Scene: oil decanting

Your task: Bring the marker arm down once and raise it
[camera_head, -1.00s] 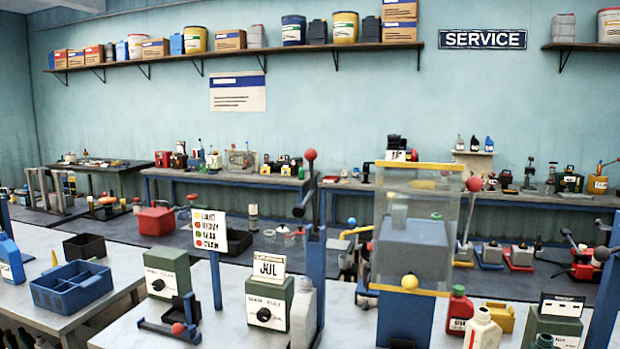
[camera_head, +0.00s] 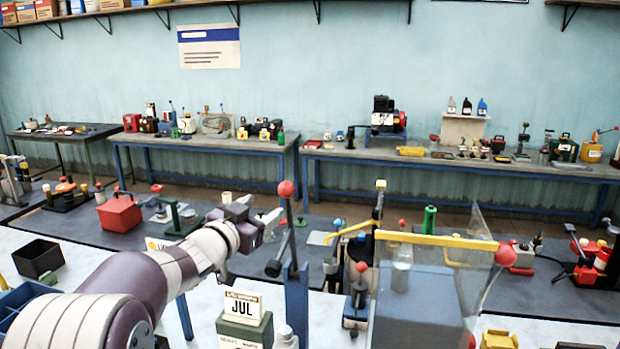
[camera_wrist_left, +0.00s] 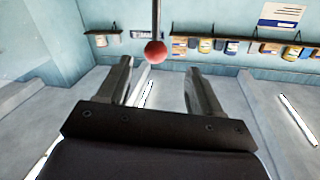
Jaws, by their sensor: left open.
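A dark lever with a red ball (camera_head: 286,188) at its upper end stands nearly upright on a blue post (camera_head: 297,300); I take it as the marker arm. Its lower end has a dark block (camera_head: 273,268). A green box with a JUL card (camera_head: 241,304) stands just left of the post. My left gripper (camera_head: 262,214) is open and empty, just left of the lever and slightly below the ball. The wrist view, upside down, shows the red ball (camera_wrist_left: 155,52) ahead of the gap between the open fingers (camera_wrist_left: 157,82), apart from them. My right gripper is not in view.
A clear guard with a yellow edge (camera_head: 435,240) and another red ball (camera_head: 506,254) stand to the right. A red-balled lever device (camera_head: 357,300) stands between post and guard. A red box (camera_head: 119,213) and black bin (camera_head: 38,258) are at left.

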